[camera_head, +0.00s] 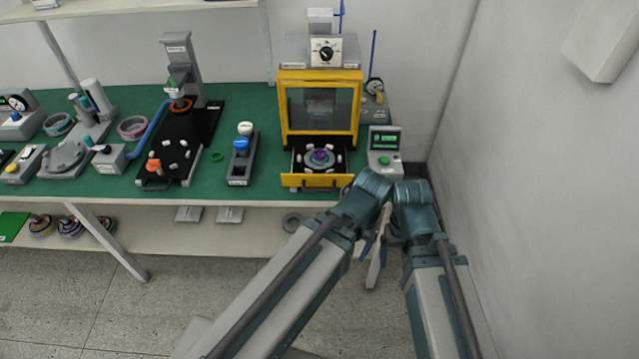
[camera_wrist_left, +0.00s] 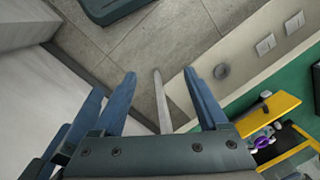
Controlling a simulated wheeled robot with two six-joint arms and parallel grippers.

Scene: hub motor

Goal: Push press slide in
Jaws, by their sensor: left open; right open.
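The yellow-framed press (camera_head: 320,103) stands at the right of the green bench. Its slide (camera_head: 318,181) is drawn out at the front, with its yellow front panel facing me. A round part with a purple centre (camera_head: 320,156) and several white pieces sits in the slide. The slide's yellow panel (camera_wrist_left: 270,114) also shows at the right of the left wrist view. My left gripper (camera_wrist_left: 162,88) is open and empty, apart from the slide. My right gripper (camera_head: 375,258) is open below the bench edge, right of the slide; the arms overlap there and partly hide the grippers.
A control box with a green button (camera_head: 384,160) stands right of the slide. A small stand with blue and white knobs (camera_head: 241,155) and a black fixture (camera_head: 180,145) stand left. A wall (camera_head: 540,180) closes the right side. Floor is open in front of the bench.

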